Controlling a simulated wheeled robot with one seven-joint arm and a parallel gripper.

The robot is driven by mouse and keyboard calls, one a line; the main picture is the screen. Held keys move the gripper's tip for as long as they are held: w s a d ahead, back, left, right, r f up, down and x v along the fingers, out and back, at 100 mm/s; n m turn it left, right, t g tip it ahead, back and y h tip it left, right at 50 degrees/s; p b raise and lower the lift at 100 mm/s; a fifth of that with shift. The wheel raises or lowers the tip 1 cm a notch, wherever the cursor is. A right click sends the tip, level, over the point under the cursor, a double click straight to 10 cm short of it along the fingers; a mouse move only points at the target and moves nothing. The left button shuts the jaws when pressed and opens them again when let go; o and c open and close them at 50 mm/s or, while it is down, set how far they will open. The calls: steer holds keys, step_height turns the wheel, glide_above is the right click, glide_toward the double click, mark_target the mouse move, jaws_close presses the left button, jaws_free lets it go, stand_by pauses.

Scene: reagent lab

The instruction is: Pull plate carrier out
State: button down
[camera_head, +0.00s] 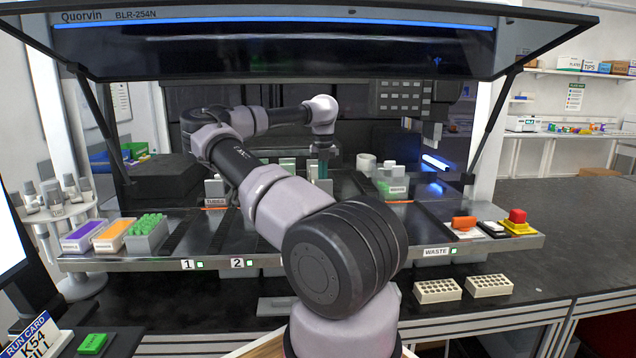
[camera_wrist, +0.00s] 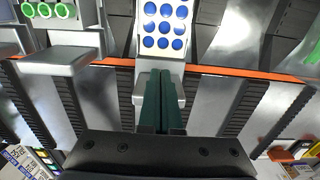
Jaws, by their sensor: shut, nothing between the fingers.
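My gripper (camera_wrist: 164,76) is shut, with its two dark green fingers together and nothing between them. In the wrist view the fingers lie over the pale front handle (camera_wrist: 142,88) of a light carrier (camera_wrist: 137,42) with blue round wells; I cannot tell whether they touch it. No label on this carrier is readable, so I cannot confirm it is the plate carrier. In the head view my gripper (camera_head: 322,172) points down inside the machine, and my arm hides much of the deck in front of it. Another carrier (camera_wrist: 62,60) with green-ringed tubes is to the left.
An orange strip (camera_wrist: 215,70) crosses the ridged deck tracks. The raised hood (camera_head: 280,50) hangs above my arm. A labelled tube carrier (camera_head: 215,190) stands left of my gripper; a further carrier (camera_head: 396,189) stands right. A red stop button (camera_head: 517,216) sits at the front right.

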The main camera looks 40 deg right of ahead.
steer(key=s+a, duration=0.4)
steer(key=s, duration=0.3)
steer(key=s+a, duration=0.5)
steer(key=s, duration=0.3)
steer(key=s+a, duration=0.5)
steer(key=s, duration=0.3)
steer(key=shift+s+a, duration=0.1)
steer(key=shift+w+d, duration=0.4)
steer(key=shift+w, duration=0.25)
steer(key=shift+r, duration=0.15)
step_height(320, 180, up, 5)
steer(key=shift+f, duration=0.15)
